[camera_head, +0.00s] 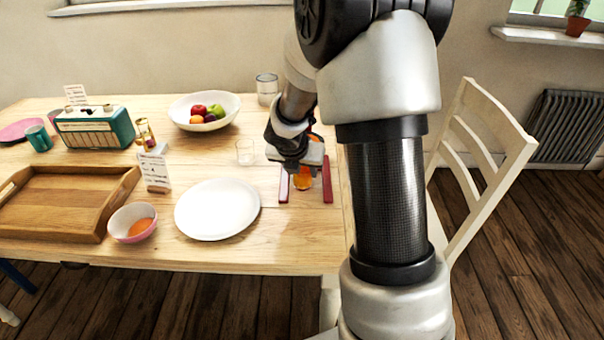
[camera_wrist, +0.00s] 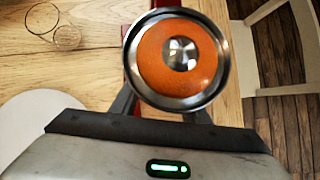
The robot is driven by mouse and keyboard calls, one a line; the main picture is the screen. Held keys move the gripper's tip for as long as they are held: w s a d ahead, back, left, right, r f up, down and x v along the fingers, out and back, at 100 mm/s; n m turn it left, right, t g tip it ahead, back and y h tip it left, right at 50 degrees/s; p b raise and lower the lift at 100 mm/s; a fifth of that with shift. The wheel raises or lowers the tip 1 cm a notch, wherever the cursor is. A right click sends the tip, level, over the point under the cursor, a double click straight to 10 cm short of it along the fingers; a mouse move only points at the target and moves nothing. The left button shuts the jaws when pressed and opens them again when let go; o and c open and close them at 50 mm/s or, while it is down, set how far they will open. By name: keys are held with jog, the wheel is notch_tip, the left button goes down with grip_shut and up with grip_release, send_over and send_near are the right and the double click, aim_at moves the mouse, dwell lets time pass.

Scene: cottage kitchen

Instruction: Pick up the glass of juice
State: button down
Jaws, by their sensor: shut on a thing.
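The glass of juice (camera_head: 303,181) shows as an orange patch under my gripper on the right part of the table, partly hidden by the gripper. In the wrist view I look down into its round rim and orange juice (camera_wrist: 155,62), with a bright reflection in the middle. My gripper (camera_wrist: 163,108) is shut on the glass, its dark fingers on either side. In the head view my gripper (camera_head: 300,165) points down over it. The glass looks upright; I cannot tell whether its base touches the table.
Red strips (camera_head: 327,180) lie on either side of the glass. A white plate (camera_head: 217,210) and an empty clear glass (camera_head: 245,152) are to the left. A fruit bowl (camera_head: 178,106) and a clear jar (camera_head: 267,88) stand behind. A white chair (camera_head: 520,148) is at the right.

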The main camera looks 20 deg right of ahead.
jog(key=shift+a+r, duration=0.1)
jog(key=shift+r, duration=0.1)
jog(key=shift+p+v, duration=0.35)
jog(key=shift+v, duration=0.45)
jog(key=s+a+r+p, duration=0.3)
jog(key=s+a+r, duration=0.3)
jog(key=s, duration=0.4)
jog(key=shift+s+a, duration=0.35)
jog(key=shift+a, duration=0.15)
jog(key=shift+r, duration=0.15)
